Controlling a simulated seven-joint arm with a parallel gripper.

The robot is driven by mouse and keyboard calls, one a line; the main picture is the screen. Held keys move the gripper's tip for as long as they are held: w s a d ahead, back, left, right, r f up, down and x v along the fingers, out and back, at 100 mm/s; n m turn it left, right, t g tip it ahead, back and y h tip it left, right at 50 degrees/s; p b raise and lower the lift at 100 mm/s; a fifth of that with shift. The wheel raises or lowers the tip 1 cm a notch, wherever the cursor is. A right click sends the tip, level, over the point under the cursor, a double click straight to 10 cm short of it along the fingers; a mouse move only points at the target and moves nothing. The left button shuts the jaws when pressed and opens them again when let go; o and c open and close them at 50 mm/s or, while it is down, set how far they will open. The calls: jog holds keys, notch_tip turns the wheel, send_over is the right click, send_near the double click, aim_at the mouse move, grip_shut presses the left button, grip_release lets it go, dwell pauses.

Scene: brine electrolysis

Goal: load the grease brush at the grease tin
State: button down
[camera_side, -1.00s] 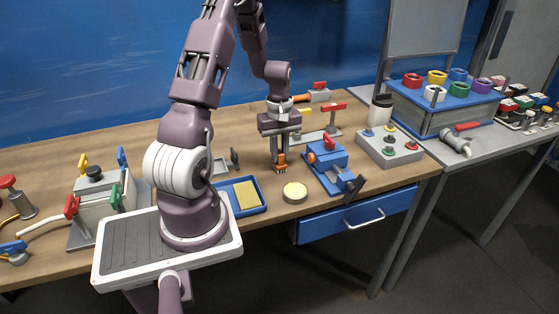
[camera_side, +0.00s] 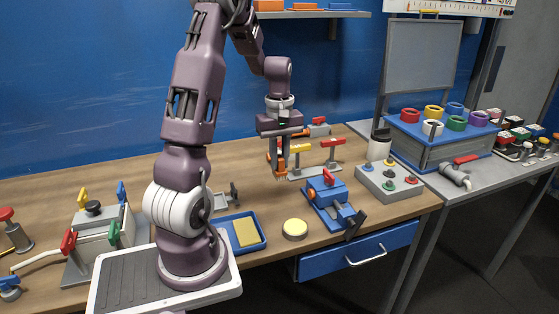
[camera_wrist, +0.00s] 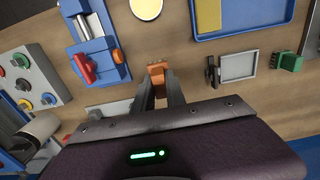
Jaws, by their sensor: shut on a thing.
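My gripper (camera_side: 280,162) points down and is shut on a small orange thing, the grease brush (camera_side: 281,173). It is held above the bench, apart from the tin. In the wrist view the brush (camera_wrist: 157,68) shows as an orange block between the fingertips (camera_wrist: 158,84); its bristles are too small to tell. The grease tin (camera_side: 294,229), round with a pale yellow top, stands on the bench in front of and below my gripper. In the wrist view the tin (camera_wrist: 146,8) is cut off by the top edge.
A blue vise-like fixture (camera_side: 329,197) with a red handle stands right of the tin. A blue tray (camera_side: 262,242) with a yellow pad lies left of it. A grey button box (camera_side: 390,182) is further right. Stands with red and yellow tops (camera_side: 333,143) are behind.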

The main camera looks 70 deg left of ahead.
jog(key=d+f+m, duration=0.1)
jog(key=d+m, duration=0.8)
jog(key=d, duration=0.3)
jog(key=shift+f, duration=2.9)
jog(key=shift+f, duration=0.55)
notch_tip(320, 180, up, 7)
